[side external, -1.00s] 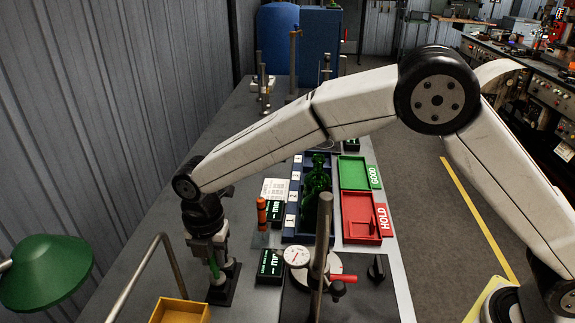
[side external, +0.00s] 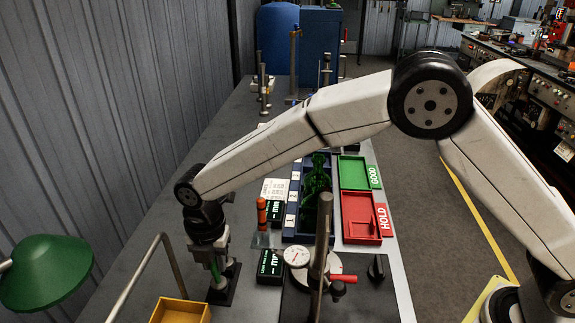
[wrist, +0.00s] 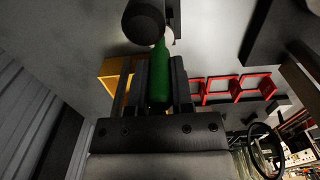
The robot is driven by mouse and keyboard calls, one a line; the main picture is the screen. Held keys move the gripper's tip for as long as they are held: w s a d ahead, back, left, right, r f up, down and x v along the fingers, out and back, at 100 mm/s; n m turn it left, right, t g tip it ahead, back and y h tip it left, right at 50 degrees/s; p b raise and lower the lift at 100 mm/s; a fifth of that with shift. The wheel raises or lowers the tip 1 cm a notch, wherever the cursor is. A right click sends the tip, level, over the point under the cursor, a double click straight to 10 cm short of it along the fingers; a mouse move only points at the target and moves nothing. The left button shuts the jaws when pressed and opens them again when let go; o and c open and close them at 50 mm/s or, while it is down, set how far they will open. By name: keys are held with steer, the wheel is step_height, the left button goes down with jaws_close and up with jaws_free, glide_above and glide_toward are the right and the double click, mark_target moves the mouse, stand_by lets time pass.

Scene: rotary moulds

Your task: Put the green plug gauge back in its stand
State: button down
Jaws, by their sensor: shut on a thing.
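The green plug gauge (wrist: 159,82) is held between the two fingers of my gripper (wrist: 157,85) in the wrist view. In the side view a thin strip of the green gauge (side external: 214,269) shows between the fingers of my gripper (side external: 216,272), which points down. A dark stand base (side external: 226,293) is directly under and around the fingertips on the bench. The gauge's lower end is hidden by the fingers and the stand, so I cannot tell whether it is seated.
A yellow bin (side external: 181,311) stands just in front. An orange gauge (side external: 262,212) stands upright to the right, near small displays (side external: 270,262). A dial gauge fixture (side external: 298,256), a green tray (side external: 354,172) and a red tray (side external: 357,212) lie farther right. A metal rail (side external: 140,280) rises at left.

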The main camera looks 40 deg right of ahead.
steer(key=shift+c, duration=2.1)
jaws_free()
steer(key=shift+r, duration=0.1)
steer(key=shift+r, duration=3.85)
steer(key=s+d+f+m+t, duration=0.15)
steer(key=s+d+m, duration=0.25)
steer(key=d+m, duration=0.7)
steer(key=s+d+f+m, duration=0.2)
steer(key=s+d+m, duration=0.2)
steer(key=d+m, duration=0.6)
steer(key=s+d+f+m+t, duration=0.1)
steer(key=s+d+f+m, duration=0.1)
steer(key=s+d+m, duration=0.4)
steer(key=shift+s+d, duration=1.1)
steer(key=shift+s, duration=0.15)
